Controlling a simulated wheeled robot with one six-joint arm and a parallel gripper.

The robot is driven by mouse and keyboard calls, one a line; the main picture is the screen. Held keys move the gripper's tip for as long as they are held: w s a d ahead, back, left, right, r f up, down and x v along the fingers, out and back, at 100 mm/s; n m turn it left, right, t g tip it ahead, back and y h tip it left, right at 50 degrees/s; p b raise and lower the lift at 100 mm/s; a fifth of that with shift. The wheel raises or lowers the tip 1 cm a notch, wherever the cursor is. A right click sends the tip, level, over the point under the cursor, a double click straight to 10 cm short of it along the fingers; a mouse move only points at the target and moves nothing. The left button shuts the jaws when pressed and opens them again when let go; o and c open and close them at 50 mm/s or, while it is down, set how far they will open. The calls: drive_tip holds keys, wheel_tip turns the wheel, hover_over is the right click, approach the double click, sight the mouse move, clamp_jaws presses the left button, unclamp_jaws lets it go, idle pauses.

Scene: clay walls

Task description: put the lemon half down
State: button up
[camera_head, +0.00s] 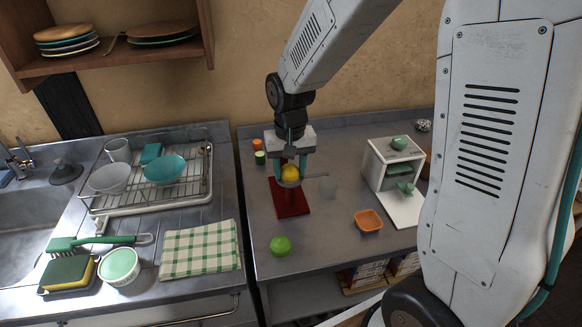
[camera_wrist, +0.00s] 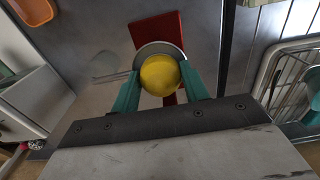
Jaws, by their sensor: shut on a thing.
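My gripper (camera_head: 290,178) is above the right-hand counter, its teal fingers on either side of the yellow lemon half (camera_head: 290,172). In the wrist view the lemon half (camera_wrist: 160,75) sits between the fingertips (camera_wrist: 160,88), its rounded side showing. A grey round rim with a thin handle (camera_head: 318,175) shows close around or under the lemon half; I cannot tell whether they touch. A dark red board or stand (camera_head: 292,205) is below, and it also shows in the wrist view (camera_wrist: 155,28). The lemon's underside is hidden.
A green lime (camera_head: 280,245) lies in front, an orange bowl (camera_head: 368,221) to the right. A faint clear glass (camera_head: 328,188) stands nearby. Orange (camera_head: 257,144) and green (camera_head: 260,158) items stand behind. A dish rack (camera_head: 130,205) is left.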

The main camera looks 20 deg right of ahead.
sight(290, 167)
drive_tip(key=o, duration=1)
drive_tip(key=shift+s+f, duration=0.3)
drive_tip(key=shift+f, duration=0.25)
drive_tip(key=shift+c, duration=0.2)
drive_tip(key=shift+w+r, duration=0.15)
drive_tip(key=shift+r, duration=0.2)
drive_tip(key=shift+o, duration=0.5)
wheel_tip(290, 167, up, 13)
drive_tip(key=s+d+r+n, duration=0.1)
drive_tip(key=s, duration=1.1)
drive_tip(key=s+d+r+n+t, duration=0.1)
drive_tip(key=s+d+r, duration=0.1)
drive_tip(key=s, duration=0.9)
drive_tip(key=shift+s+d+r, duration=0.15)
drive_tip(key=shift+s+r, duration=0.1)
drive_tip(key=shift+s, duration=0.1)
